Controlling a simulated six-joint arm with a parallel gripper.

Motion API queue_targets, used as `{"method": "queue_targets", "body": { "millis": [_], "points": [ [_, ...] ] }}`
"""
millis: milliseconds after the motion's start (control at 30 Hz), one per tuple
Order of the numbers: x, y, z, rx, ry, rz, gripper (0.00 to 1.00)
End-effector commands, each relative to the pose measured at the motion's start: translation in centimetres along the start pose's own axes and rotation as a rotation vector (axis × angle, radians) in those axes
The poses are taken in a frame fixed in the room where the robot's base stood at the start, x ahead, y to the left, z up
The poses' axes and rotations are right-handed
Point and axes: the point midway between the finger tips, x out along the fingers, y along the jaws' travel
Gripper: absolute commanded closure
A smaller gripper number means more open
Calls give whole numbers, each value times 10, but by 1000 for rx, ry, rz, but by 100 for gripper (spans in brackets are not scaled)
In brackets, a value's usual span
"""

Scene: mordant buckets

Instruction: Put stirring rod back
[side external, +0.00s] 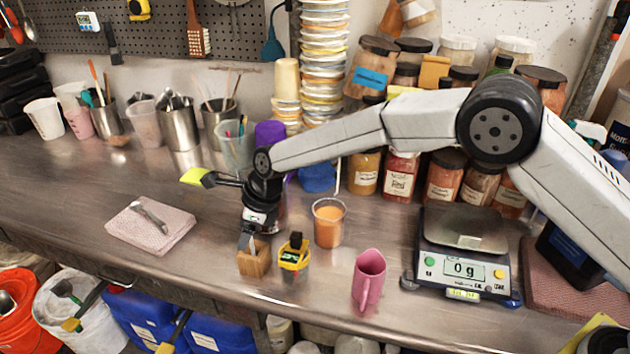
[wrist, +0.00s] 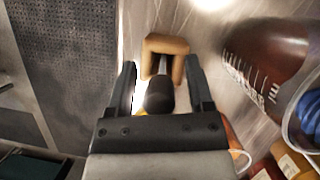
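My gripper (side external: 249,246) points down, just above a small wooden block (side external: 254,262) near the front of the steel bench. In the wrist view the fingers (wrist: 160,75) are apart, with the notched, U-shaped block (wrist: 166,45) beyond their tips. A dark rounded piece (wrist: 160,95) lies between the fingers with gaps at its sides; a thin grey length runs from it towards the notch. I cannot tell if this is the stirring rod. A thin pale stick (side external: 338,178) rises at the cup of orange liquid (side external: 329,226); whether it stands inside or behind is unclear.
A yellow-black device (side external: 294,254) sits close right of the block, and a pink jug (side external: 368,280) further right. A scale (side external: 463,250) reads 0 g. A dark beaker (wrist: 265,65) is close right in the wrist view. A folded cloth (side external: 150,226) lies left; bench between is clear.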

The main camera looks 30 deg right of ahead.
Motion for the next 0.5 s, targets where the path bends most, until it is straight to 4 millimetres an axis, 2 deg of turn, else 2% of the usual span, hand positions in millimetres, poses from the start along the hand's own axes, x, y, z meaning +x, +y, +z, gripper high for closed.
{"method": "queue_targets", "body": {
  "millis": [267, 500],
  "points": [
    [-3, 0, 1, 0, 0, 0, 33],
    [-18, 0, 2, 0, -1, -1, 33]
  ]
}}
